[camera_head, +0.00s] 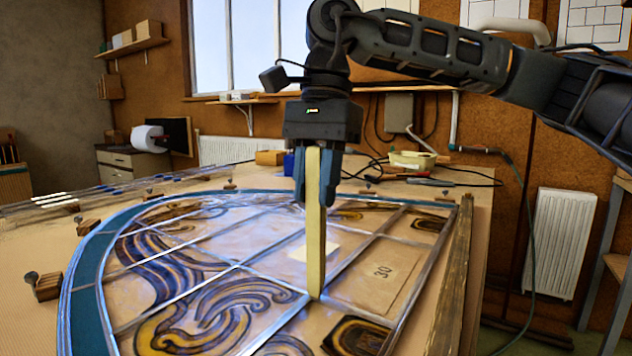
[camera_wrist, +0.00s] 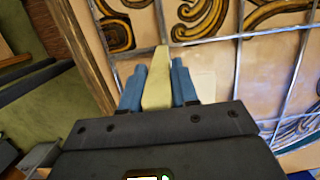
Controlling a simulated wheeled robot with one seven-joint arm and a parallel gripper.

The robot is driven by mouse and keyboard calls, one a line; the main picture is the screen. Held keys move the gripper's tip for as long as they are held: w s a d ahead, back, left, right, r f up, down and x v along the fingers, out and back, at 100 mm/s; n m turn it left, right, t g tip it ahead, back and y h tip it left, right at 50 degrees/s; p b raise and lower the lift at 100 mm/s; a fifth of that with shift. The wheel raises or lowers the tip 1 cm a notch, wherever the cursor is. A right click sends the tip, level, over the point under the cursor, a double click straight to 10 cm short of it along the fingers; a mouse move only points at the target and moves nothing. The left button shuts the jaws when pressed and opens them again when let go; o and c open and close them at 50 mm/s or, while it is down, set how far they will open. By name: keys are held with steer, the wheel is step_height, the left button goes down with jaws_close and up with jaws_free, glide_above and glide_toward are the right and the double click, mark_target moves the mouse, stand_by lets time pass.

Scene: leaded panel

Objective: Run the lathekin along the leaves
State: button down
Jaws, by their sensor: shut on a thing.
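My gripper (camera_head: 319,190) is shut on the lathekin (camera_head: 316,235), a long pale yellow stick held upright. In the wrist view, the lathekin (camera_wrist: 157,85) sits between the two blue fingers (camera_wrist: 130,88). Its lower tip is at or just above a lead line of the leaded panel (camera_head: 82,262); I cannot tell whether it touches. The panel lies flat, with a curved blue border, grey lead leaves and painted swirls. Its lead lines (camera_wrist: 240,36) also show in the wrist view.
The panel lies on a wooden bench (camera_head: 30,240). Small wooden blocks (camera_head: 47,287) with nails stand around its edge. A wooden batten (camera_head: 455,270) runs along its right side. A pale tray (camera_head: 412,160), a blue item and tools lie at the back.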

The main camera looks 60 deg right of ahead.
steer(key=s+b, duration=0.2)
steer(key=s, duration=1)
steer(key=shift+d, duration=0.2)
stand_by(1.7)
step_height(320, 180, up, 5)
steer(key=p, duration=0.3)
stand_by(0.4)
steer(key=shift+w+r, duration=0.1)
